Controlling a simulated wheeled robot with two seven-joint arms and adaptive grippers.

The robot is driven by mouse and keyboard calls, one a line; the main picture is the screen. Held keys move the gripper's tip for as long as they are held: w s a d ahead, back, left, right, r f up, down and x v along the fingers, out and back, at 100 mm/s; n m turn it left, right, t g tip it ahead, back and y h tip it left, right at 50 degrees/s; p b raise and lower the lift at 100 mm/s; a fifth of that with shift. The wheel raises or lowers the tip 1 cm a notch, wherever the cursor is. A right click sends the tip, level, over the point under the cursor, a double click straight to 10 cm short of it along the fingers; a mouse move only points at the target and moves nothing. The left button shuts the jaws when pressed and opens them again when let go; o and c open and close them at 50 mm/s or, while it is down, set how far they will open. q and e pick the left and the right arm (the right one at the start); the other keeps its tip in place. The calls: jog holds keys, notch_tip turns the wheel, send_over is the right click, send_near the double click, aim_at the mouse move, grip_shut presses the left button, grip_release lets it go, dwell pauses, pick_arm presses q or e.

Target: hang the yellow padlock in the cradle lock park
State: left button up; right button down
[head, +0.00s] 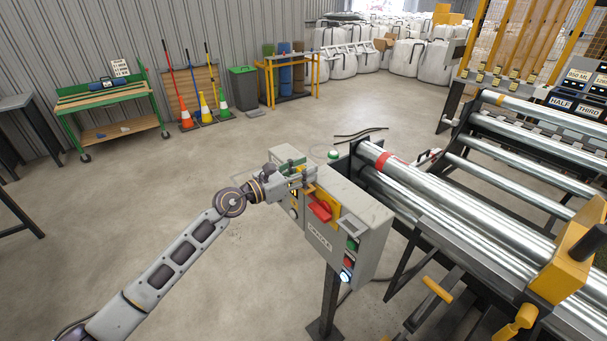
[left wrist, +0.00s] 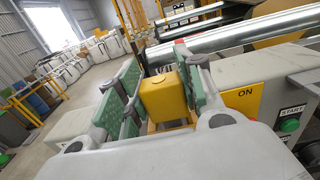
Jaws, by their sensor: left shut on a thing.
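A yellow padlock (left wrist: 165,98) sits between the green-padded fingers of my left gripper (left wrist: 160,88) in the left wrist view. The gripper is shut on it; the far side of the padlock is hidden. In the head view my left gripper (head: 306,183) is at the top left of the grey control box labelled CRADLE (head: 318,238), beside its red switch handle (head: 320,210). I cannot tell which fitting is the lock park, or whether the padlock touches it. My right gripper is not in view.
The box stands on a post and carries a green button (head: 351,244) and a lit button (head: 345,277). Long steel rollers (head: 450,205) lie close on the right. Open concrete floor is to the left. A green trolley (head: 110,100) and cones (head: 205,108) stand at the wall.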

pick_arm(q)
notch_tip(320, 180, up, 9)
jog(key=shift+f+p, duration=0.15)
jog(key=shift+p, duration=0.25)
dwell(0.5)
jog(key=shift+f, duration=0.15)
